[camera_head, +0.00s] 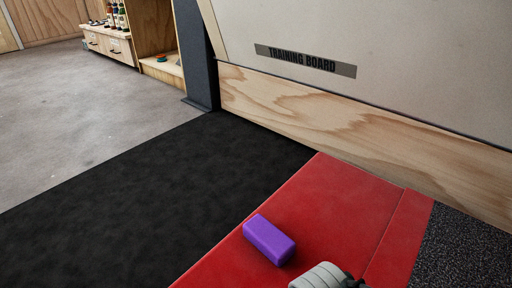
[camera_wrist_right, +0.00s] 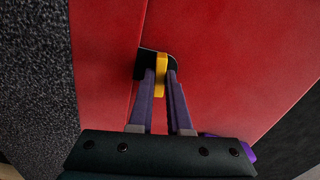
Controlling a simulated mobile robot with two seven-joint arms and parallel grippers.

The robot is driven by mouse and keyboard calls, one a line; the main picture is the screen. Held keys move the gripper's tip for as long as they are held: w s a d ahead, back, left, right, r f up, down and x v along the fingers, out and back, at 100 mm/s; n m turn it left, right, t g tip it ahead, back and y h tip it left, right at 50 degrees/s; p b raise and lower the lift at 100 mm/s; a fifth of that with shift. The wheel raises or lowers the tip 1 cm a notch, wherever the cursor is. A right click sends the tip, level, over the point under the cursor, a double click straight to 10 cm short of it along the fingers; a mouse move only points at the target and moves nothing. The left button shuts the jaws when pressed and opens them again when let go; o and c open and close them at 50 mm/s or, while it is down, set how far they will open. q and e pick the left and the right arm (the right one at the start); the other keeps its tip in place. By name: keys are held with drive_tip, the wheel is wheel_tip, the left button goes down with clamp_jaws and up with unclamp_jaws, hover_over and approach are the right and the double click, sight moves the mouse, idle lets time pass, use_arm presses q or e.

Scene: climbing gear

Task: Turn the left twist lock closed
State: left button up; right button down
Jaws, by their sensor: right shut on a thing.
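In the right wrist view, my right gripper (camera_wrist_right: 160,75) has two purple fingers, shut on a small yellow piece (camera_wrist_right: 160,82). A black part (camera_wrist_right: 147,63) sits right beside the yellow piece at the fingertips. Both lie against the red mat near its seam. I cannot tell whether this is the left twist lock, or which way it is turned. No twist lock can be made out in the head view. My left gripper is in neither view.
A purple block (camera_head: 269,240) lies on the red mat (camera_head: 330,205). The mat lies before a board marked TRAINING BOARD (camera_head: 306,62) with a wooden lower strip (camera_head: 300,110). Black flooring (camera_head: 150,190) to the left is clear. A wooden shelf unit (camera_head: 110,45) stands far left.

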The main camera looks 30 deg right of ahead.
drive_tip(key=shift+m, duration=0.9)
drive_tip(key=shift+f, duration=0.1)
drive_tip(key=c, duration=0.9)
unclamp_jaws()
drive_tip(key=shift+o, duration=0.2)
drive_tip(key=shift+r+p, duration=0.45)
drive_tip(key=shift+r, duration=0.05)
wheel_tip(320, 180, up, 9)
drive_tip(key=p, duration=0.8)
drive_tip(key=shift+p, duration=0.3)
